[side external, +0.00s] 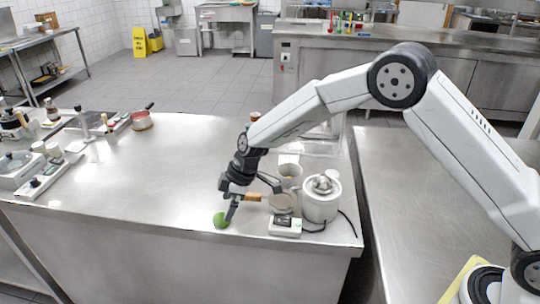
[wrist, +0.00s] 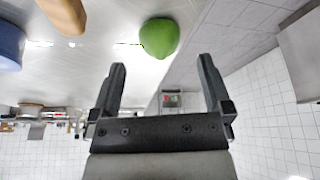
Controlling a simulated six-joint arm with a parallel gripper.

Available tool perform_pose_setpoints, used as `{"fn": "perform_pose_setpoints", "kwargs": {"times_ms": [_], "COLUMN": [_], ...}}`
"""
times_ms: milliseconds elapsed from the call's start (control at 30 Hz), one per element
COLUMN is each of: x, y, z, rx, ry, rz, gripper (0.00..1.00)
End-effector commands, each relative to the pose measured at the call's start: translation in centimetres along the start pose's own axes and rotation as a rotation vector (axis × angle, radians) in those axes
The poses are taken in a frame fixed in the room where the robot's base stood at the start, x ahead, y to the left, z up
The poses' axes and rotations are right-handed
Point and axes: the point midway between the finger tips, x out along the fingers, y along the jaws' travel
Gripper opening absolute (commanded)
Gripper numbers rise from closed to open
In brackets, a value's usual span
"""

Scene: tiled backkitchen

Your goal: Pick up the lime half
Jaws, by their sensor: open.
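The lime half (side external: 221,220) is a green rounded piece on the steel counter near its front edge. It also shows in the wrist view (wrist: 159,38), at the top, beyond my fingertips and between their lines. My gripper (side external: 231,213) is tilted down right beside the lime half in the side view. In the wrist view my gripper (wrist: 161,72) is open, with nothing between its two dark fingers. I cannot tell from the side view whether a finger touches the lime half.
A white citrus juicer (side external: 321,199) and a small scale (side external: 285,226) stand right of my gripper. A wooden handle (side external: 253,197) lies close by. A blue object (wrist: 10,45) shows in the wrist view. The counter's left middle (side external: 150,180) is clear.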

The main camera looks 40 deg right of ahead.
Motion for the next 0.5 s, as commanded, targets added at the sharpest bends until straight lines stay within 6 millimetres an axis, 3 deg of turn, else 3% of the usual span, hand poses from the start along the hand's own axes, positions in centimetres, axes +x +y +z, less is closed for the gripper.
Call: {"fn": "perform_pose_setpoints", "kwargs": {"times_ms": [300, 500], "x": [3.3, 4.1], "y": [0.0, 0.0], "z": [0.1, 0.1], "rx": [-0.001, 0.0], "ry": [-0.001, 0.0], "rz": [0.0, 0.002], "gripper": [1.0, 1.0]}}
